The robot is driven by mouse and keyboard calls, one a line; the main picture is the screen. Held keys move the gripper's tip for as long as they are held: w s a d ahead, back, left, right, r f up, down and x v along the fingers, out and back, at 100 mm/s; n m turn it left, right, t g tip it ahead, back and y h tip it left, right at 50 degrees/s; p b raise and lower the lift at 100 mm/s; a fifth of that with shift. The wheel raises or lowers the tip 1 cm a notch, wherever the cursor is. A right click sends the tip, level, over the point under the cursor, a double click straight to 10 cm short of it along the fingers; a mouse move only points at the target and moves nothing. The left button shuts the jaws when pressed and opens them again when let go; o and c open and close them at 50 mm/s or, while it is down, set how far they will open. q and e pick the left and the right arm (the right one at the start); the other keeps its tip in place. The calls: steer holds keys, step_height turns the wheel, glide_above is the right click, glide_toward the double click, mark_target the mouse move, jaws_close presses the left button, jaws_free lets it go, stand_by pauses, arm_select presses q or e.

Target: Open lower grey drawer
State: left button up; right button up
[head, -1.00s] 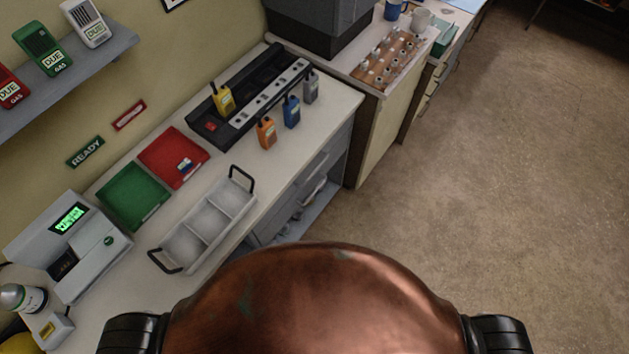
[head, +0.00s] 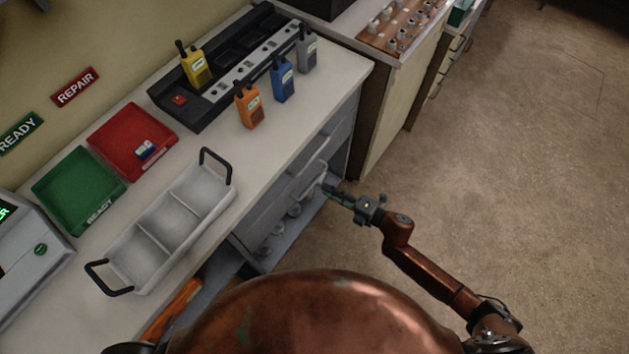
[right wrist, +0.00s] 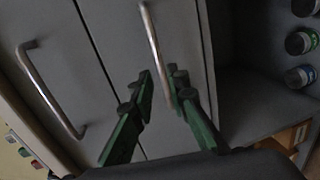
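The lower grey drawer (right wrist: 165,25) is in the desk's front. It looks shut, and its metal bar handle (right wrist: 153,42) shows in the right wrist view. The upper drawer (right wrist: 75,50), with its own bar handle (right wrist: 50,92), lies to the left there. My right gripper (head: 330,190) is at the drawer fronts in the head view. In the right wrist view its green fingers (right wrist: 161,78) are apart, one on each side of the lower handle's near end. I cannot tell whether they touch it. My left gripper is not in view.
An open shelf (right wrist: 250,105) with several jars lies below the drawers. On the desktop stand a white divided tray (head: 165,225), a green tray (head: 78,190), a red tray (head: 130,140) and several radios by a black charger (head: 235,65). Floor (head: 500,190) to the right is clear.

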mark_target(314, 181)
steer(key=b+x, duration=0.1)
steer(key=x, duration=0.6)
steer(key=shift+w, duration=0.1)
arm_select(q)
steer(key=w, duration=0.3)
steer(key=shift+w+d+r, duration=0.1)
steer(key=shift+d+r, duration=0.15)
arm_select(e)
jaws_close()
